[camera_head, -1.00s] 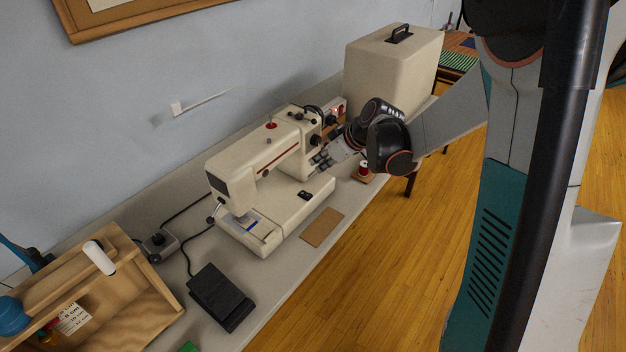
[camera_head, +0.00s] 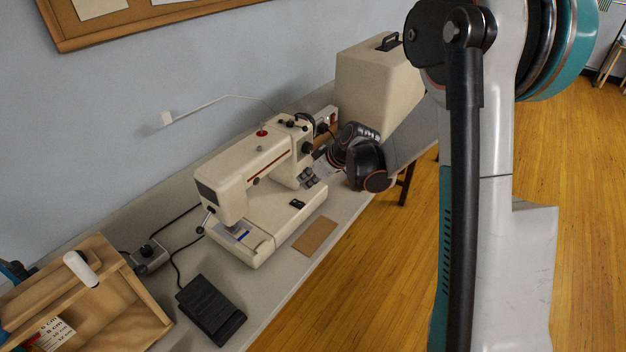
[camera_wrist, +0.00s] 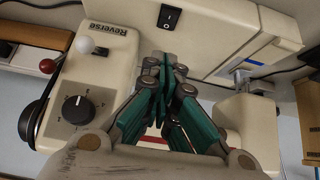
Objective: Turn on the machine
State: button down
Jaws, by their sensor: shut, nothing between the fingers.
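The machine is a cream sewing machine (camera_head: 240,168) with a red stripe, standing on the table along the wall. A black rocker switch (camera_wrist: 170,17) shows on its cream surface in the wrist view, and a small black patch on the bed (camera_head: 297,204) shows in the head view. My gripper (camera_wrist: 166,64) is shut and empty. In the wrist view its fingertips are just below the switch, apart from it in the picture; the depth gap is unclear. In the head view my gripper (camera_head: 309,178) is beside the machine's right end, partly hidden by my wrist.
A cream case (camera_head: 375,85) stands behind my wrist. A black pedal (camera_head: 210,309), brown card (camera_head: 315,235) and wooden box (camera_head: 140,300) are on the table.

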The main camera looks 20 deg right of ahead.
jog(key=b, duration=0.2)
send_over(296, 201)
jog(key=s+d, duration=0.1)
jog(key=s, duration=0.1)
notch_tip(296, 201, down, 6)
jog(key=shift+w+d+r, duration=0.1)
jog(key=shift+d, duration=0.05)
jog(key=shift+f+b, duration=0.4)
jog(key=shift+f, duration=0.4)
jog(key=shift+d+f, duration=0.1)
jog(key=shift+s+d+f+b, duration=0.15)
jog(key=shift+s+f+b, duration=0.2)
jog(key=shift+f+b, duration=0.3)
jog(key=shift+r, duration=0.15)
jog(key=shift+w+r, duration=0.1)
jog(key=shift+w+a+r, duration=0.2)
jog(key=shift+w+a, duration=0.25)
